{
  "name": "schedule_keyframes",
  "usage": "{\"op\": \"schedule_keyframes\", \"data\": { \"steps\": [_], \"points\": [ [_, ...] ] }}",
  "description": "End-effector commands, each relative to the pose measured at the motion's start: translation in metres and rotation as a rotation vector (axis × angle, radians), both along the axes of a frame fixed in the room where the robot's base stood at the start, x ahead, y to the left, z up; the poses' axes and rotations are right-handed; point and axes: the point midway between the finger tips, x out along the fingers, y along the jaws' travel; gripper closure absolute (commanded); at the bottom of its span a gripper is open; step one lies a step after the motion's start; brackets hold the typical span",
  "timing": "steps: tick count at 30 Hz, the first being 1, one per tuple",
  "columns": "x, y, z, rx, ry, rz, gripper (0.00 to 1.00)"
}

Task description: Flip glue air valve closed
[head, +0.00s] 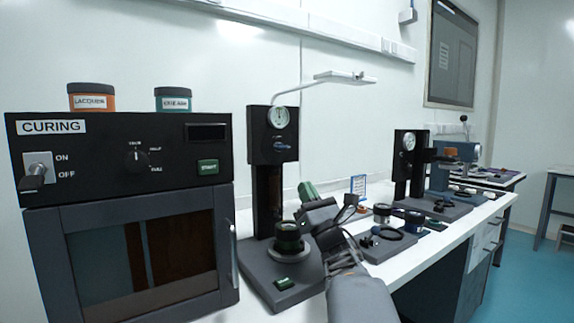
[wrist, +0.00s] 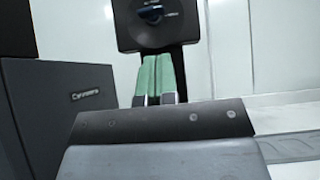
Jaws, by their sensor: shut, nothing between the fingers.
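The glue station (head: 272,140) is a dark column with a round gauge (head: 279,117) on its head, standing on a dark base. A small lever-like part (head: 283,147) sits below the gauge, and the wrist view shows a dark knob with pale markings (wrist: 152,13) on the head's face. I cannot tell whether this valve is open or closed. My gripper (head: 307,190) has green fingers, shut and empty, to the right of the column and below its head. In the wrist view my gripper (wrist: 157,58) points at the face, just under the knob, apparently without touching it.
The curing oven (head: 120,215) stands left of the station, with two jars on top. A dark lens holder (head: 288,238) sits on the station base. Trays with small parts (head: 385,245) and a second gauge station (head: 408,165) stand to the right.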

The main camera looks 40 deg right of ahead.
Motion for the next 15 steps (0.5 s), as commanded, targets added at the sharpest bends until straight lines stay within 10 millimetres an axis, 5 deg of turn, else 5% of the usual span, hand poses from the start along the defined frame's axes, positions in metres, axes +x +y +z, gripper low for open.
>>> {"op": "schedule_keyframes", "data": {
  "steps": [8, 15],
  "points": [
    [0.004, -0.002, 0.005, 0.001, 0.001, -0.001, 1.00],
    [0.029, -0.001, 0.030, 0.002, -0.001, 0.004, 1.00]
  ]
}}
